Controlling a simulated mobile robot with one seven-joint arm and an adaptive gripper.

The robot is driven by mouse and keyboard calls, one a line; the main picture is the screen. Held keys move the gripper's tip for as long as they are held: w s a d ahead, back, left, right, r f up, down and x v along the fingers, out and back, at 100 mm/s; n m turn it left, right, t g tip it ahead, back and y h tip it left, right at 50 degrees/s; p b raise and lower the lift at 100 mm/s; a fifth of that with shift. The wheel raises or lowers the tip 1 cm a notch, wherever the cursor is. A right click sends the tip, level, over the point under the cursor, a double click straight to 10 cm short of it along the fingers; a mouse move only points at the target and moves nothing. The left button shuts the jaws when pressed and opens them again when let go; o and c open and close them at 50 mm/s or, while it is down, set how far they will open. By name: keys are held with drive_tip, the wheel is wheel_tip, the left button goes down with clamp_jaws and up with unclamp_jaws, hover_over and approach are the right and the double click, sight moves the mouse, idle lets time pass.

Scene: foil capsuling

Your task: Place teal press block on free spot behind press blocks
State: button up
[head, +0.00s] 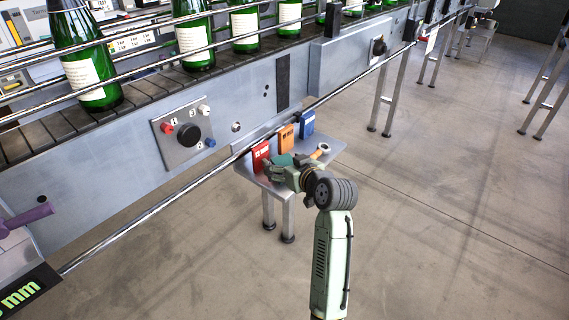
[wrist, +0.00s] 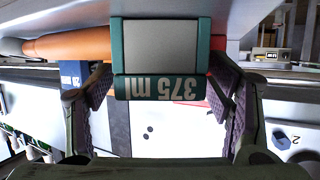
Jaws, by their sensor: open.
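The teal press block (head: 281,160) is on or just above the small grey side table, right beside the red press block (head: 261,157). In the wrist view the teal block (wrist: 162,88) reads "375 ml" upside down and lies between my two fingers. My gripper (head: 287,171) is open around it, with the finger pads close to its sides. The orange press block (head: 286,139) and blue press block (head: 307,123) stand in a row with the red one along the conveyor side. The teal block's underside is hidden.
A tool with an orange handle (head: 319,153) lies on the side table (head: 325,162), close right of my gripper. The conveyor (head: 225,110) with green bottles and a rail borders the table. Open floor (head: 440,200) lies to the right.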

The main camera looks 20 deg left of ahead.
sight(284, 161)
drive_tip(key=shift+c, duration=0.3)
drive_tip(key=c, duration=1.4)
drive_tip(key=shift+o, duration=0.2)
drive_tip(key=shift+r, duration=0.15)
drive_tip(key=shift+r, duration=0.6)
wheel_tip(284, 161, up, 2)
drive_tip(key=shift+r, duration=0.15)
drive_tip(key=s+d+p, duration=0.2)
drive_tip(key=s+p, duration=0.1)
drive_tip(key=s, duration=0.4)
drive_tip(key=s+d+r+p, duration=0.1)
drive_tip(key=s+d+p, duration=0.2)
drive_tip(key=s, duration=0.5)
drive_tip(key=shift+d+r, duration=0.2)
drive_tip(key=shift+d, duration=0.05)
